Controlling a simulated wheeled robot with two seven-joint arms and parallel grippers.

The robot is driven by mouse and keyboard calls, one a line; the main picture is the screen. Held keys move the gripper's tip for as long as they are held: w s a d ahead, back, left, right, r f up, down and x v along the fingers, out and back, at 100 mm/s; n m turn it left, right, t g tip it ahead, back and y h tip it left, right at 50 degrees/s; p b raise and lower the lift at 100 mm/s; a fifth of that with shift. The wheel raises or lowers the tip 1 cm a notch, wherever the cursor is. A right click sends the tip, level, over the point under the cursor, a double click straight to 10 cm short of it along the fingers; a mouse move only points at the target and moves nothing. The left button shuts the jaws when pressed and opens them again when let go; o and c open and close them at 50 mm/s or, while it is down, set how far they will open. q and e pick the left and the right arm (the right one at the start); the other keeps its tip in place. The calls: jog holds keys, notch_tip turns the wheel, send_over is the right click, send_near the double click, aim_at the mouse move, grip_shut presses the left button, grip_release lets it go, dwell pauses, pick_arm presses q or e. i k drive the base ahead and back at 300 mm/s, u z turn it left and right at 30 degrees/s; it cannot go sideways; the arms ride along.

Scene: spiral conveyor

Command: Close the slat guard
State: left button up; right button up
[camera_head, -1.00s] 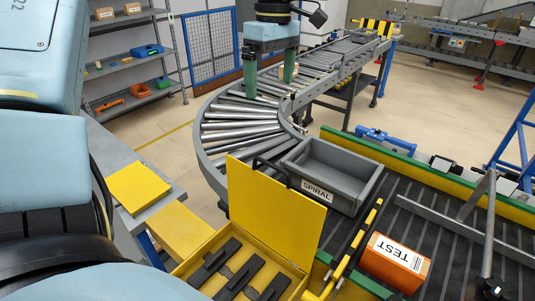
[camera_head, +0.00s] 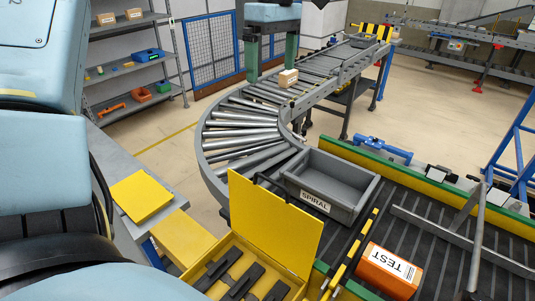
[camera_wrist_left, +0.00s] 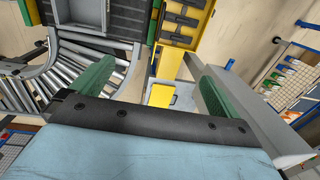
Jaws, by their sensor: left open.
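The slat guard looks to be the yellow panel (camera_head: 272,222), which stands up, open, at the back of a yellow box (camera_head: 222,247). Black slats (camera_head: 240,280) lie in the box. In the left wrist view the box with its slats (camera_wrist_left: 184,20) shows at the top, and the panel is seen nearly edge-on. My left gripper (camera_head: 271,66), light blue with green fingers, is open and empty. In the head view it appears over the roller conveyor, beyond and apart from the panel. My right gripper is not in view.
A curved roller conveyor (camera_head: 240,130) carries a small carton (camera_head: 288,77). A grey tray (camera_head: 330,182) labelled SPIRAL sits just right of the panel. An orange TEST box (camera_head: 390,268) lies on the dark belt. A yellow plate (camera_head: 141,195) lies on the grey table at left.

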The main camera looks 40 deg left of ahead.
aim_at(289, 235)
jog(key=k, duration=2)
